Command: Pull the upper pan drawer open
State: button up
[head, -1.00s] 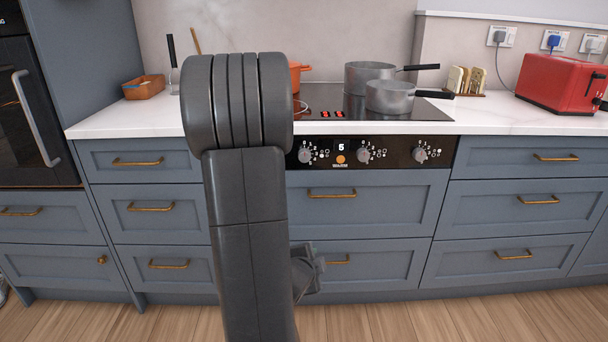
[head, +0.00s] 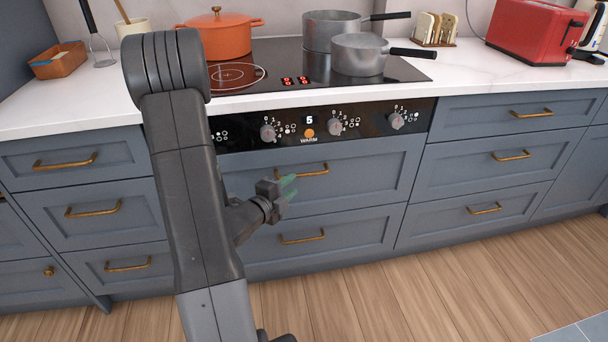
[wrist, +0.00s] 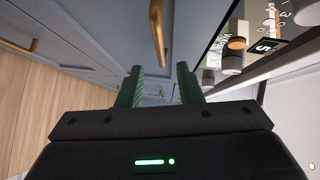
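The upper pan drawer (head: 365,172) is the blue-grey front just below the black control panel, and it is shut. Its brass bar handle (head: 310,170) shows in the head view just above and beyond my gripper (head: 291,187). In the wrist view the handle (wrist: 157,30) stands upright in the picture, ahead of the gap between my green fingers (wrist: 160,78). The fingers are apart with nothing between them. I cannot tell how far the handle is from the fingertips.
The lower pan drawer handle (head: 302,238) sits below and also shows in the wrist view (wrist: 18,48). The control panel (head: 350,127) with knobs is above. Pans and an orange pot (head: 222,38) stand on the hob. The wooden floor (head: 400,290) in front is clear.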

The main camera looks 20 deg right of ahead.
aim_at(304, 176)
jog(key=x, duration=0.8)
jog(key=shift+c, duration=0.2)
grip_shut()
